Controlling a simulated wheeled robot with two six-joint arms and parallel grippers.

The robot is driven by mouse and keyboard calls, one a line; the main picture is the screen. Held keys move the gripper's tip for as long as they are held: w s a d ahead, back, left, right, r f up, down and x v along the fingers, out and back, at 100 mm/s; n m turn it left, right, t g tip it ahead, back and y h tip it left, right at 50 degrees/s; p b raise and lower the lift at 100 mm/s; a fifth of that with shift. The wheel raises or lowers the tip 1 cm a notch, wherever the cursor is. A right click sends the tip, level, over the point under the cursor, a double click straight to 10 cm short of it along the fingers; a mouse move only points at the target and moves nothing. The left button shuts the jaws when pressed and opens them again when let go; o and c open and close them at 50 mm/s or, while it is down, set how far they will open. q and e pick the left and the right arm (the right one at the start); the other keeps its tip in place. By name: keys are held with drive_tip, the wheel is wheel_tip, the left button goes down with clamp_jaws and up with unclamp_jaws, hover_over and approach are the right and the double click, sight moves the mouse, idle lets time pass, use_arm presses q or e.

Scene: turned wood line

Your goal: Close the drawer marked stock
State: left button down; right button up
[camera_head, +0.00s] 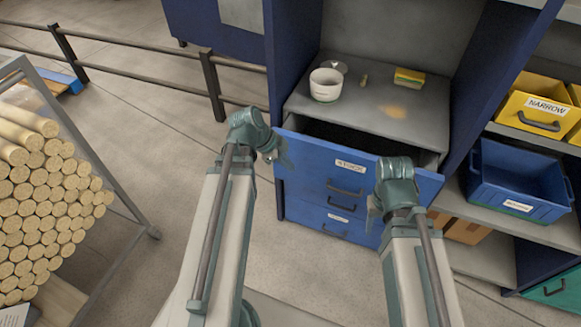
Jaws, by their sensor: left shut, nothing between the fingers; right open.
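A blue drawer (315,160) under the grey shelf stands pulled out, with its dark inside showing behind the front. It has a white label (350,166) too small to read surely and a dark handle (345,188). A lower blue drawer (300,212) with its own label sits below it and looks shut. My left gripper (283,154) is shut and empty at the left end of the open drawer's front; I cannot tell whether it touches. My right gripper (372,213) is open and empty before the drawers' right part, and my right arm hides that end.
Blue (515,207) and yellow (520,130) bins fill the right shelves. A rack of logs (45,190) stands left. Floor left of the drawers is clear.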

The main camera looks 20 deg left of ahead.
use_arm(q)
drive_tip(key=w+a+f+m+t+b, duration=0.1)
drive_tip(key=a+m+t+b, duration=0.1)
drive_tip(key=a, duration=0.4)
drive_tip(key=shift+m, duration=0.4)
drive_tip(key=shift+w+d+f+b, duration=0.4)
drive_tip(key=shift+w+f+b, duration=0.95)
drive_tip(key=shift+w, duration=0.1)
drive_tip(key=shift+w+d+f+b, duration=0.45)
drive_tip(key=shift+w+f+b, duration=0.85)
drive_tip(key=shift+w+f, duration=0.15)
drive_tip(key=shift+w+d+f+b, duration=0.4)
drive_tip(key=shift+w+f+b, duration=0.9)
drive_tip(key=shift+w, duration=0.2)
use_arm(e)
wheel_tip(320, 180, down, 11)
use_arm(q)
drive_tip(key=w, duration=1.1)
drive_tip(key=shift+r, duration=0.1)
